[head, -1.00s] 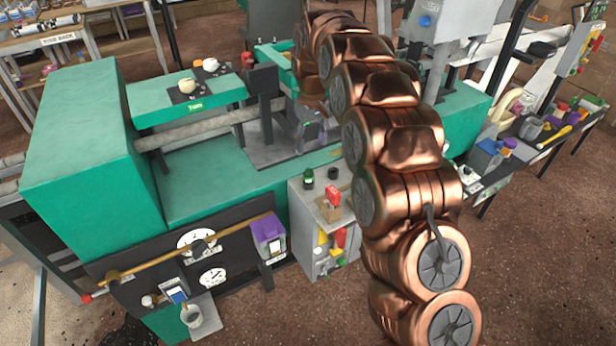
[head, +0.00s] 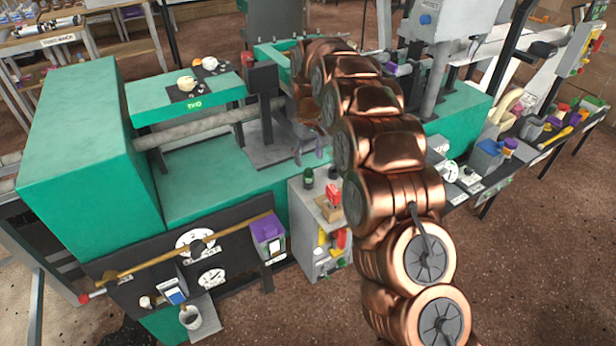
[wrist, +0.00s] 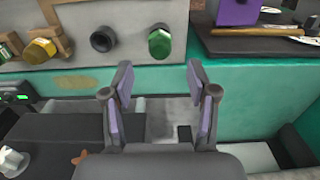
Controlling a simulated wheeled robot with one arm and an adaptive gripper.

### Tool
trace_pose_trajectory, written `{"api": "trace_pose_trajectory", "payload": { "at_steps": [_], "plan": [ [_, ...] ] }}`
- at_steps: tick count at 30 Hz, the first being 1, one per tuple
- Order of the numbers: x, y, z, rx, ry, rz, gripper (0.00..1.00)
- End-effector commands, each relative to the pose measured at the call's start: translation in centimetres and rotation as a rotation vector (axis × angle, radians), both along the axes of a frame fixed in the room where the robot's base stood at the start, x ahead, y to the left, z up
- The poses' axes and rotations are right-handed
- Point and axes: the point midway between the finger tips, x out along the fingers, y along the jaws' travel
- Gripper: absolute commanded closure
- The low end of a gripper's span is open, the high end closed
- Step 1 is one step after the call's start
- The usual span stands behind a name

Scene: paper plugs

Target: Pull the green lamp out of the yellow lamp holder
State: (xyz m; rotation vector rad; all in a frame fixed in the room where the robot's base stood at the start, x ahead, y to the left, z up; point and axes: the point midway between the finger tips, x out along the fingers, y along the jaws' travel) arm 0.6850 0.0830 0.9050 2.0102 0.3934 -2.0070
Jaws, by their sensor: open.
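A green, dark-rimmed lamp-like piece (wrist: 160,42) stands on the grey box in the wrist view; it also shows in the head view (head: 308,178). At the left of the wrist view, a yellow hexagonal fitting (wrist: 40,50) sits by a brown bracket. I cannot tell whether a green lamp sits in it. My gripper (wrist: 160,85) is open and empty, its two purple-padded fingers apart, with the green piece beyond their tips. In the head view, my gripper (head: 314,152) hangs just behind the grey box, partly hidden by my arm.
A black round socket (wrist: 102,38) lies between the two fittings. The grey box (head: 300,215) also bears a red piece (head: 333,193) on a tan block. The green machine bed (head: 215,185) and a purple box (head: 266,228) are to the left. My arm hides the area to the right.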

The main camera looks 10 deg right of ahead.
Motion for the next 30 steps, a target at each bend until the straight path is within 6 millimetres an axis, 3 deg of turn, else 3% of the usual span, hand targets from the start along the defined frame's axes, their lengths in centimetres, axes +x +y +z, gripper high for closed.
{"api": "trace_pose_trajectory", "payload": {
  "at_steps": [30],
  "plan": [
    [-0.1, 0.0, -2.8, 0.000, 0.002, 0.000, 0.42]
  ]
}}
